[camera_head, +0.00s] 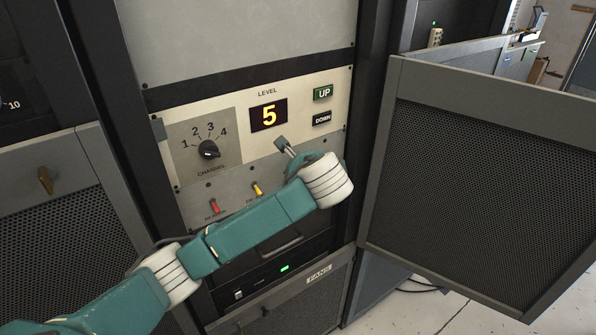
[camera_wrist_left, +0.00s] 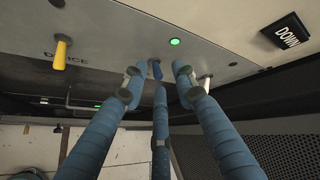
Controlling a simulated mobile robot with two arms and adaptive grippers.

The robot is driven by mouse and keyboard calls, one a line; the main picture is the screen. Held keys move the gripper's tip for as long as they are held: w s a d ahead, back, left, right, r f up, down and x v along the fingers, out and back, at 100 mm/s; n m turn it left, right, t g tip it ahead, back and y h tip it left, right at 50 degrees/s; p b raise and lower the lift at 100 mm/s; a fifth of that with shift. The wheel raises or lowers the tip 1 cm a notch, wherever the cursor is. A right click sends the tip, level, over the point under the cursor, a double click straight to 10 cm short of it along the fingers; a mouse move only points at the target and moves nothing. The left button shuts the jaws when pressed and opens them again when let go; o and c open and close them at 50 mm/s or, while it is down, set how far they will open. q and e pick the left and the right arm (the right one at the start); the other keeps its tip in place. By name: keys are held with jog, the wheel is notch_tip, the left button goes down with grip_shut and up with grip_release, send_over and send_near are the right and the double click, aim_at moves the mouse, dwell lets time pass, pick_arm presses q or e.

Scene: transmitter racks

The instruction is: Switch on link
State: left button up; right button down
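The lower panel in the head view carries a row of levers: a red lever (camera_head: 214,206) and a yellow lever (camera_head: 257,188), with the rest hidden behind my left arm. In the left wrist view the yellow lever (camera_wrist_left: 61,52) is at left, a blue lever (camera_wrist_left: 156,69) in the middle and a white lever (camera_wrist_left: 206,80) to its right. A green lamp (camera_wrist_left: 175,42) is lit above the blue lever. No label reading link can be made out. My left gripper (camera_wrist_left: 157,80) has its fingers spread around the blue lever, with no clear grip on it. My right gripper is not in view.
Above are the channel knob (camera_head: 208,150), the level display (camera_head: 269,114) showing 5, the UP button (camera_head: 323,92) and the DOWN button (camera_head: 321,118). An open mesh door (camera_head: 480,180) stands to the right. A handle (camera_head: 280,246) juts out below my arm.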

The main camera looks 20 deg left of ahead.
pick_arm(q)
jog(key=v, duration=1.2)
dwell(0.3)
